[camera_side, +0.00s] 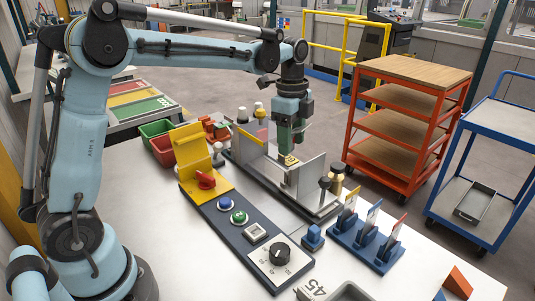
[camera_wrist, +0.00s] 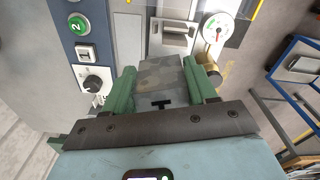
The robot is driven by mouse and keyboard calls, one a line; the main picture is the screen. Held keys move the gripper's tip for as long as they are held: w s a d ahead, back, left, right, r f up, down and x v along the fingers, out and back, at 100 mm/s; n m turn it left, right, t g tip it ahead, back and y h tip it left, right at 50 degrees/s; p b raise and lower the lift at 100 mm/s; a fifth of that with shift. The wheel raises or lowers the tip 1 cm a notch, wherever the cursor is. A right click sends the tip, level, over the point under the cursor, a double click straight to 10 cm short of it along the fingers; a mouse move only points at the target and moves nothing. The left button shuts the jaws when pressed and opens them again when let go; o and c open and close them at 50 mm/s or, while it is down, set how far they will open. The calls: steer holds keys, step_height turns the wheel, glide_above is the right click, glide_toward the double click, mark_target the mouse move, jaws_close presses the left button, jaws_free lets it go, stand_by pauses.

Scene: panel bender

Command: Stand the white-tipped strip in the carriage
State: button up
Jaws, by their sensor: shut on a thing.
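My gripper (camera_side: 289,147) is over the machine in the side view, pointing down. In the wrist view its two green fingers (camera_wrist: 163,92) are shut on a grey, patchy metal piece (camera_wrist: 160,74) with a black T-shaped mark near it. No white tip shows on this piece, so I cannot tell if it is the white-tipped strip. A small yellowish part (camera_side: 290,160) shows just under the fingertips. Upright grey plates (camera_side: 308,178) stand beside them on the machine's dark base. I cannot tell which part is the carriage.
A blue rack (camera_side: 366,245) with tipped strips or cards stands to the right. A control panel (camera_side: 243,224) with buttons, a red knob and a black dial lies in front of the machine. Red and green bins (camera_side: 160,140) stand at left. An orange shelf cart (camera_side: 405,110) is behind.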

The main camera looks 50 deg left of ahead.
steer(key=w+f+m, duration=0.1)
steer(key=w+m, duration=0.1)
steer(key=m, duration=0.1)
steer(key=shift+w+a+f, duration=0.15)
steer(key=shift+a+f, duration=0.2)
steer(key=shift+f, duration=2.65)
steer(key=shift+f, duration=1.55)
steer(key=o, duration=1.2)
steer(key=shift+r, duration=4.55)
